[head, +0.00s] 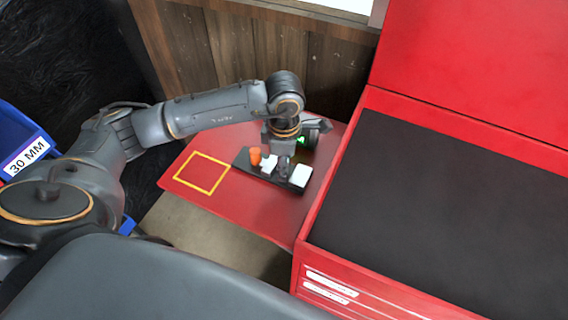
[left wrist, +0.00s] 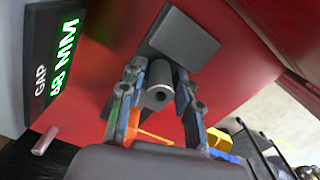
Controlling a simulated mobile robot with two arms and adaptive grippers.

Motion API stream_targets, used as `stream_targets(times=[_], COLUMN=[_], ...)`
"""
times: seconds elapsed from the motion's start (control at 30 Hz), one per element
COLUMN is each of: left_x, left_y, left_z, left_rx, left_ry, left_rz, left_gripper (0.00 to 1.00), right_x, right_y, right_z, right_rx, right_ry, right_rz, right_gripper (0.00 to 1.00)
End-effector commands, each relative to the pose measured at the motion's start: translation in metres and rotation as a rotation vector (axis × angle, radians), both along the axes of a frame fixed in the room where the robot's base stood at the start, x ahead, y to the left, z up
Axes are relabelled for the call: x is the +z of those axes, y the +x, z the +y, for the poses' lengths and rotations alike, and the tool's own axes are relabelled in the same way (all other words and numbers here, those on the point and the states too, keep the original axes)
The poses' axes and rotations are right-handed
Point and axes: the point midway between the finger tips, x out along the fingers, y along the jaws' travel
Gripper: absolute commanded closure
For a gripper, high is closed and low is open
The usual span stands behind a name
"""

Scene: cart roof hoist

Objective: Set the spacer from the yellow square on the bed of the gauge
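The yellow square (head: 203,155), an outline on the red shelf, is empty. To its right is the gauge (head: 244,161), a dark bed with two pale blocks, an orange part (head: 255,157) and a green-lit display (head: 303,140). In the left wrist view the display (left wrist: 62,60) reads GAP 48 MM. My left gripper (head: 283,170) points down over the bed between the pale blocks. Its fingers close on both sides of the spacer (left wrist: 159,93), a grey cylinder with a hole in its end. A grey block (left wrist: 185,38) is beyond it. Whether the spacer touches the bed is hidden.
The red shelf (head: 262,213) has clear room in front of the gauge. A red cabinet with a dark mat top (head: 450,200) stands close on the right. A wooden wall (head: 230,50) is behind. A blue bin labelled 30 MM (head: 25,155) is at far left.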

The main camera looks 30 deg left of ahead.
Motion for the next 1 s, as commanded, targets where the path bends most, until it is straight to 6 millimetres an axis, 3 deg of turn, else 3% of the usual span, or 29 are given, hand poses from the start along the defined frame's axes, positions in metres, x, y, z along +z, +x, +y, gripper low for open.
stream_targets(times=[0.33, 0.47, 1.0], left_x=[0.001, 0.010, 0.109], left_y=[0.000, 0.001, 0.001], left_z=[0.000, 0.000, 0.000], left_rx=[0.000, 0.000, -0.001], left_ry=[0.000, -0.001, -0.001], left_rz=[0.000, -0.003, -0.003], left_gripper=[0.51, 0.51, 0.51], right_x=[0.000, 0.000, 0.000], right_y=[-0.001, -0.001, 0.000], right_z=[-0.005, -0.004, -0.001], right_rx=[0.002, 0.001, 0.000], right_ry=[-0.005, -0.004, -0.002], right_rz=[0.001, 0.001, 0.001], right_gripper=[0.60, 0.60, 0.60])
